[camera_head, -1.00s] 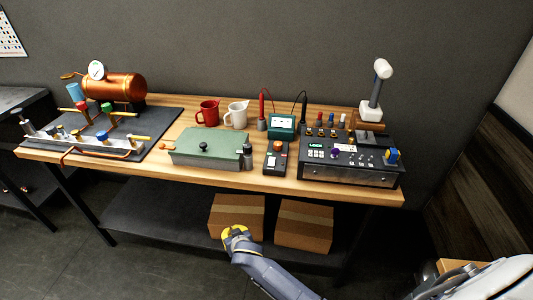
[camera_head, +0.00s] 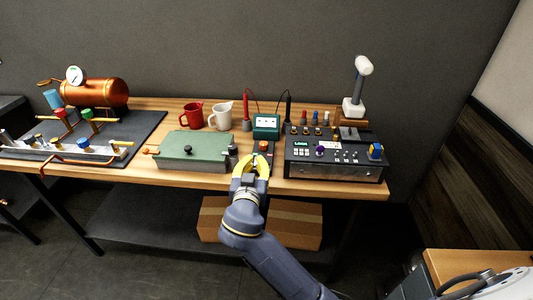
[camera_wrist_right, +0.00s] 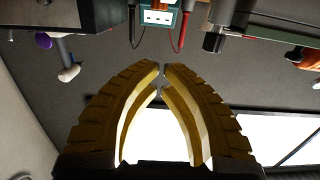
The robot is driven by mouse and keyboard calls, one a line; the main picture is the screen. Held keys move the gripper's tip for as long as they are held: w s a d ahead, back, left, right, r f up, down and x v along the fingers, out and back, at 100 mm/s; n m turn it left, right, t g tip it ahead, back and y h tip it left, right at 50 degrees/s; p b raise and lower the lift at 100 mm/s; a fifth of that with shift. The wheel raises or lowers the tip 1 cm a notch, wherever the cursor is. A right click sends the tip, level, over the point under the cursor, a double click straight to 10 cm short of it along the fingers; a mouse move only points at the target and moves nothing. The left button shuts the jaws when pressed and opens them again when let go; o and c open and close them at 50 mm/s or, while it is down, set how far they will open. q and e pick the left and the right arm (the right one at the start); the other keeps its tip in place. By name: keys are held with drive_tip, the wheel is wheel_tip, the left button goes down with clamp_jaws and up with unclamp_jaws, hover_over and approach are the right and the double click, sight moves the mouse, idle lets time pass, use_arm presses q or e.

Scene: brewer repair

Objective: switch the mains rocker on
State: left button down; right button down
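The mains rocker itself is too small to make out. A black control unit (camera_head: 335,172) with a small green display, a purple knob and several switches stands at the bench's front right. A narrow dark box (camera_head: 264,147) with an orange knob stands to its left, its front partly hidden by my gripper. My right gripper (camera_head: 254,160) is at the bench's front edge, in front of this narrow box and left of the control unit. In the wrist view its yellow fingertips (camera_wrist_right: 161,68) nearly meet with nothing between them. My left gripper is not in view.
A green-lidded box (camera_head: 190,145) stands left of the gripper. Behind are a red mug (camera_head: 191,116), a white jug (camera_head: 221,116) and a teal meter (camera_head: 266,125) with probes. Cardboard boxes (camera_head: 295,223) sit below the bench.

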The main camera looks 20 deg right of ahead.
drive_tip(key=shift+w, duration=0.1)
idle(0.3)
drive_tip(key=x, duration=1)
drive_tip(key=shift+d, duration=0.1)
wheel_tip(320, 180, down, 2)
drive_tip(key=shift+f, duration=0.15)
drive_tip(key=shift+w+f, duration=0.15)
drive_tip(key=shift+f, duration=0.75)
